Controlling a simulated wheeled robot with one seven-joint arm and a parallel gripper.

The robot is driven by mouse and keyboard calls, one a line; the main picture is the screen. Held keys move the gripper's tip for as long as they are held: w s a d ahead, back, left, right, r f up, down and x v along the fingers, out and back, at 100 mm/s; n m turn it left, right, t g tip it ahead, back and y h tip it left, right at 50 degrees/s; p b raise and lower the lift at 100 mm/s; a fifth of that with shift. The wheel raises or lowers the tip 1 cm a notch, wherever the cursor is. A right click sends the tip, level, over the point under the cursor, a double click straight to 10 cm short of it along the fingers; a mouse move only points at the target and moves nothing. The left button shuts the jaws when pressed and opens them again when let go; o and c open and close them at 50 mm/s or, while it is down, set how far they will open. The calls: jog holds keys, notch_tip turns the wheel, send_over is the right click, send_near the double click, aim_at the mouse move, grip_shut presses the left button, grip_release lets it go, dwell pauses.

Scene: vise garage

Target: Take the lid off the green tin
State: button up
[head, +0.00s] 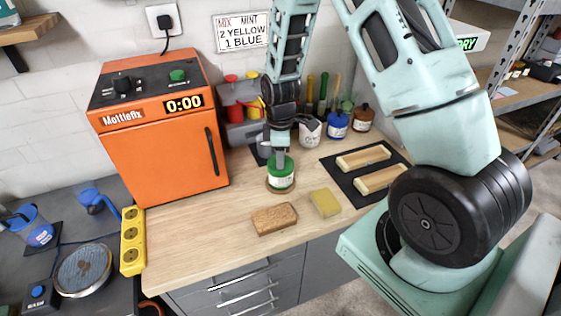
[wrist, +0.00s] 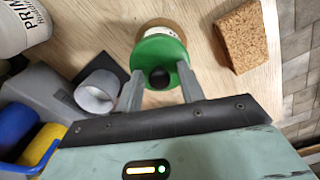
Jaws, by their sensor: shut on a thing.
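The green tin (head: 281,179) has a pale label and stands upright on a round cork coaster (head: 269,186) on the wooden worktop. Its green lid (wrist: 153,49) has a black knob (wrist: 159,77) in the middle. The lid appears to sit on the tin; I cannot tell if there is a gap under it. My gripper (head: 281,155) comes down on the tin from above. In the wrist view my gripper (wrist: 161,88) has one finger on each side of the lid, shut on it. The fingers partly hide the lid's rim.
A brown cork block (head: 274,218) and a yellow sponge (head: 325,202) lie in front of the tin. An orange oven (head: 155,145) stands to the left. Paint pots (head: 337,124) and a grey holder (head: 236,132) stand behind.

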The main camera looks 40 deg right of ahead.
jog(key=shift+s+f, duration=0.2)
